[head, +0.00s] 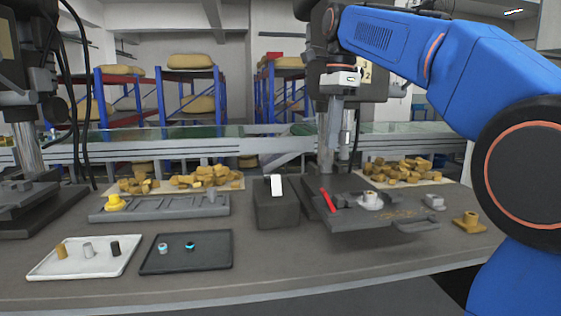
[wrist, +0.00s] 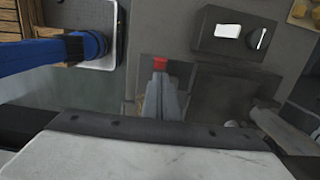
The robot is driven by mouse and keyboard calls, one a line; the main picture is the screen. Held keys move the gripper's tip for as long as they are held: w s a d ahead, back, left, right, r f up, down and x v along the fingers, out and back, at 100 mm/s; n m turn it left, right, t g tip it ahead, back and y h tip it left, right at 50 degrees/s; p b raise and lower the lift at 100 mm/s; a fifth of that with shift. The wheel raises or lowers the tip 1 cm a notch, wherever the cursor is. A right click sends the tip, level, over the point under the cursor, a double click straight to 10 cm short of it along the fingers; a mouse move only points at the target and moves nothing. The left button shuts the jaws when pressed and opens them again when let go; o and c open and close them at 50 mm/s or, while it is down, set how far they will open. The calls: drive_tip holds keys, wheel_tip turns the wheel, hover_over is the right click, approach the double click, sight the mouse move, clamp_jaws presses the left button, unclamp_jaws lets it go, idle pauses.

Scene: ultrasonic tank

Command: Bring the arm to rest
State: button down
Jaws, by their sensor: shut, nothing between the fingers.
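My blue arm (head: 440,60) fills the right side of the head view and reaches up and left across the upper part of the picture, high above the bench. Its far end lies against the dark press head, so I cannot make out the fingers there. In the wrist view my gripper (wrist: 160,72) shows as grey fingers brought together, with nothing held between them. A small red patch shows at their tip; I cannot tell whether it belongs to the fingers or lies behind them.
The bench (head: 270,260) holds a white tray (head: 40,272) and a dark tray (head: 215,266) with small parts, a dark box (head: 276,212), a grey fixture (head: 160,214) and several heaps of yellowish pieces. A press column (head: 330,130) stands behind. The bench's front middle is clear.

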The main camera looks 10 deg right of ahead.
drive_tip(key=s+d+f+n+t, duration=0.1)
drive_tip(key=s+f+n, duration=0.5)
drive_tip(key=f, duration=0.6)
drive_tip(key=s+d+f+n+t, duration=0.2)
drive_tip(key=s+f+n, duration=0.4)
drive_tip(key=s+f, duration=0.5)
drive_tip(key=s+d+f+n+t, duration=0.1)
drive_tip(key=s+f+n, duration=0.5)
drive_tip(key=s+f, duration=0.3)
wheel_tip(320, 180, down, 4)
drive_tip(key=shift+d+f+t+h, duration=0.1)
drive_tip(key=shift+d+t+h, duration=0.15)
drive_tip(key=shift+t+h, duration=0.15)
